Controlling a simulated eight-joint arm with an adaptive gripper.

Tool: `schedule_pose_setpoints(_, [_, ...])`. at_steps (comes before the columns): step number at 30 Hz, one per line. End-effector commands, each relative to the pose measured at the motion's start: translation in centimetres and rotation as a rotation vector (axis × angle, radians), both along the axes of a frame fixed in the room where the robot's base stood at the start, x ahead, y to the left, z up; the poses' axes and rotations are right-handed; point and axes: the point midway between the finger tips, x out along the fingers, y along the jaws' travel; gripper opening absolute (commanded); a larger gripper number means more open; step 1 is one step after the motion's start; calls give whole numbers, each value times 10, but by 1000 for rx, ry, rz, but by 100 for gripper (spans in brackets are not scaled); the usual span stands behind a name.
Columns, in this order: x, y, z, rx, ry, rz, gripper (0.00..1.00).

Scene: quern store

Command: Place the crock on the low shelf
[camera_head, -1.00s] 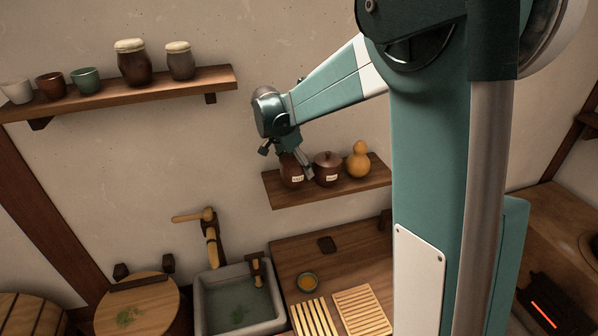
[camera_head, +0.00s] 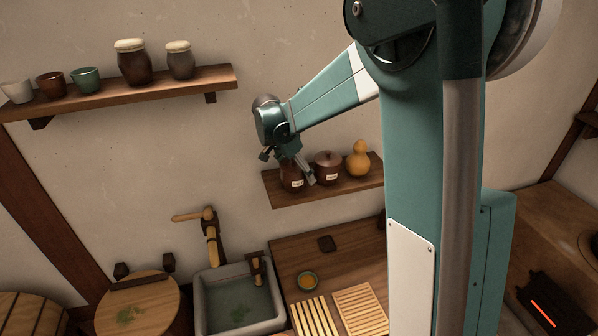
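A dark brown crock (camera_head: 291,180) with a pale label is at the left end of the low wall shelf (camera_head: 325,195). Its base appears to be on the board or just over it; I cannot tell which. My gripper (camera_head: 288,168) comes down over it from above and hides its top. One finger runs down along the crock's right side. The other finger part shows up and to the left, and its tip's contact with the crock is unclear.
A lidded brown pot (camera_head: 328,168) with a label stands close to the right of the gripper, then an orange gourd (camera_head: 358,160). A higher shelf (camera_head: 130,95) at left holds cups and jars. Below are a grey sink (camera_head: 205,318) with a tap and a wooden counter (camera_head: 345,265).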

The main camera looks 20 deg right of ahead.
Motion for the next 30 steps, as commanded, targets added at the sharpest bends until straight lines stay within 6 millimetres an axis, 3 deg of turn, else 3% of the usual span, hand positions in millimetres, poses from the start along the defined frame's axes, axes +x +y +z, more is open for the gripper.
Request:
schedule_pose_setpoints(13, [-1, 3, 8, 0, 0, 0, 74])
schedule_pose_setpoints(30, [-10, 25, 65, 0, 0, 0, 74])
